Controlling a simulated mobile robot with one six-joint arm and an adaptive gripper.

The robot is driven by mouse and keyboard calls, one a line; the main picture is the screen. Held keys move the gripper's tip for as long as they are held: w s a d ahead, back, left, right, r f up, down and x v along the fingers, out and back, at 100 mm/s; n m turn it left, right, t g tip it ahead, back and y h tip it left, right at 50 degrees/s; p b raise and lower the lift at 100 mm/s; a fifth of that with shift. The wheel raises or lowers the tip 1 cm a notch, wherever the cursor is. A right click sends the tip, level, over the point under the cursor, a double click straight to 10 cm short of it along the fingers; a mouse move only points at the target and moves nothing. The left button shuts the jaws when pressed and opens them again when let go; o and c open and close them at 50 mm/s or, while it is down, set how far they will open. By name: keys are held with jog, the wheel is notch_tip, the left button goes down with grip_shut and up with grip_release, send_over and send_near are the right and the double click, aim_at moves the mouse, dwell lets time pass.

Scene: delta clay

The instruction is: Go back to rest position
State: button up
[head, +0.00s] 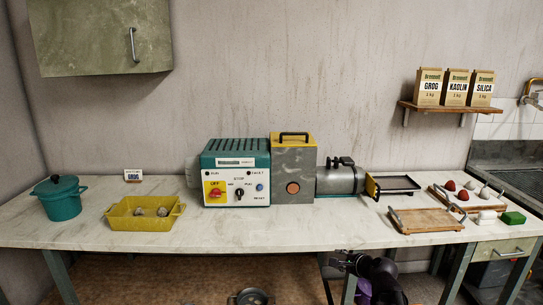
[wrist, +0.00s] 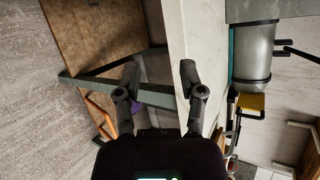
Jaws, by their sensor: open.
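My gripper (wrist: 160,85) is open and empty in the wrist view, its two fingers spread apart near the table's front edge. In the head view my gripper (head: 343,262) shows low, below the front edge of the worktable (head: 250,231), with my dark arm behind it. Nothing is between the fingers. The wrist view is turned sideways, with the table edge (wrist: 191,45) running past the fingers.
On the table stand a teal pot (head: 60,198), a yellow tray (head: 125,222) with lumps, a teal-and-grey machine (head: 236,172), a wooden board (head: 427,222) and a green block (head: 513,218). A table leg (head: 62,277) stands left. Bags (head: 455,88) sit on a shelf.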

jog(key=s+a+f+n+g+h, duration=0.25)
jog(key=s+f+n+g, duration=0.3)
jog(key=s+n, duration=0.3)
jog(key=s+a+f+n+g+h, duration=0.2)
jog(key=s+f+n+g+h, duration=0.15)
jog(key=s+n+g, duration=0.4)
notch_tip(320, 180, up, 18)
jog(key=s+t+p, duration=0.1)
jog(key=t+p, duration=0.1)
jog(key=p, duration=1.6)
jog(key=shift+s+f+n, duration=0.15)
jog(key=shift+s+n, duration=0.15)
jog(key=shift+n, duration=0.1)
jog(key=shift+o, duration=0.2)
jog(key=shift+s+f, duration=0.1)
dwell(1.1)
